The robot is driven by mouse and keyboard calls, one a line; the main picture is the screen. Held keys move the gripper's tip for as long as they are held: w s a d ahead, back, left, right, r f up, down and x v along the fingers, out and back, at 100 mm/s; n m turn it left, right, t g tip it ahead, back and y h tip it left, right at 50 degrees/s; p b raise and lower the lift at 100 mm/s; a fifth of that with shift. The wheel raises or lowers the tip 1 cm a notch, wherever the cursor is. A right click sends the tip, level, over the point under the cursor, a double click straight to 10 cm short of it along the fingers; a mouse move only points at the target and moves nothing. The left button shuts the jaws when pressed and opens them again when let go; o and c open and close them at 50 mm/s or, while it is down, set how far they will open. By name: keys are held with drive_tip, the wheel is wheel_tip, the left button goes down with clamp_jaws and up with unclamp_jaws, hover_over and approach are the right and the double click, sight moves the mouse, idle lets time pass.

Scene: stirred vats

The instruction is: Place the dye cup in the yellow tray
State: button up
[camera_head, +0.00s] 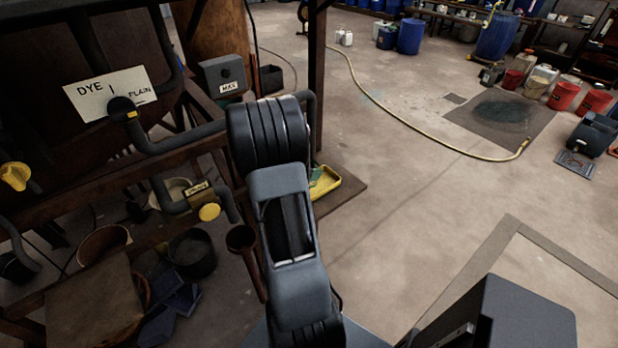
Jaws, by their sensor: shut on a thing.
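The yellow tray (326,186) lies low, just right of my arm, on a brown board. My arm covers its left part, and something green shows in it. My arm reaches up from the bottom of the picture and bends away at a black ribbed joint. My gripper is hidden behind the arm, so neither its fingers nor anything in them shows. I cannot make out the dye cup for certain.
A dark vat with a "DYE / PLAIN" plate (108,93), pipes and a yellow-capped valve (209,212) stands at left. A dark post (316,90) rises behind the tray. A hose (385,108) crosses the open floor at right.

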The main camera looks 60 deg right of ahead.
drive_tip(key=shift+w+d+f, duration=0.2)
drive_tip(key=shift+d+f, duration=0.25)
drive_tip(key=shift+f, duration=0.15)
drive_tip(key=shift+w+d+f, duration=0.2)
drive_tip(key=shift+d+f, duration=0.25)
drive_tip(key=shift+f, duration=0.15)
drive_tip(key=shift+d+f, duration=0.1)
drive_tip(key=shift+f, duration=1.45)
drive_tip(key=shift+f, duration=0.1)
drive_tip(key=shift+f, duration=0.1)
drive_tip(key=o, duration=0.9)
drive_tip(key=shift+w+a+r, duration=0.15)
drive_tip(key=shift+a+r, duration=0.1)
drive_tip(key=shift+r, duration=0.1)
drive_tip(key=v, duration=1.1)
drive_tip(key=shift+a+r, duration=0.1)
drive_tip(key=shift+a, duration=0.15)
